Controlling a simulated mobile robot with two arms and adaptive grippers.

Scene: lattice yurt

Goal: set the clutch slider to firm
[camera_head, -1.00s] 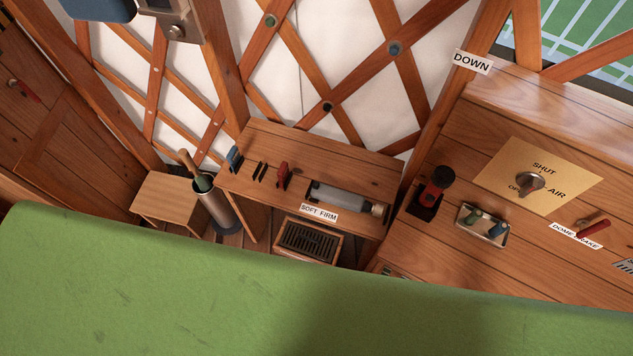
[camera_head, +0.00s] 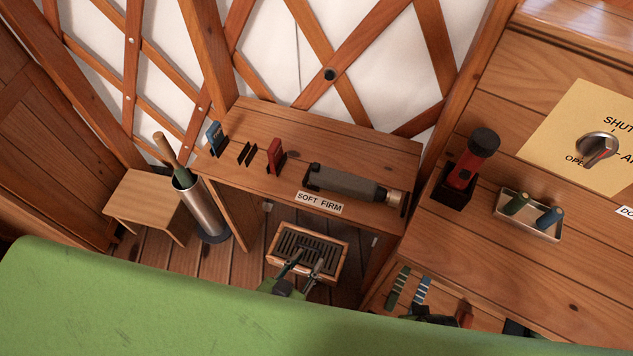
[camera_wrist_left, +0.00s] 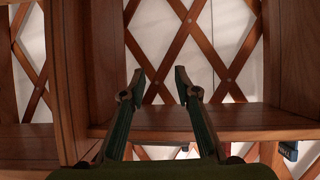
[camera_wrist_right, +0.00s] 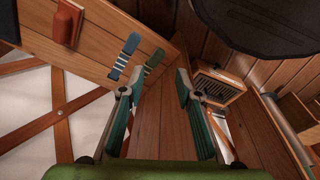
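A dark grey cylindrical device (camera_head: 350,183) with a metal collar at its right end lies along the front of a wooden shelf. A white "SOFT FIRM" label (camera_head: 319,203) is on the shelf front below it. I cannot tell which part is the clutch slider or which setting it stands at. My left gripper (camera_head: 305,264) is below and in front of the shelf, apart from the device; its spread, empty fingers show in the left wrist view (camera_wrist_left: 159,75). My right gripper is mostly hidden in the head view; the right wrist view shows it open and empty (camera_wrist_right: 159,78).
Blue (camera_head: 215,138) and red (camera_head: 275,156) pieces stand left of the device. A slatted wooden box (camera_head: 338,268) is under the shelf. A black-and-red knob (camera_head: 471,168) and a tray (camera_head: 530,231) with green and blue pegs are at right. A green surface (camera_head: 120,300) covers the foreground.

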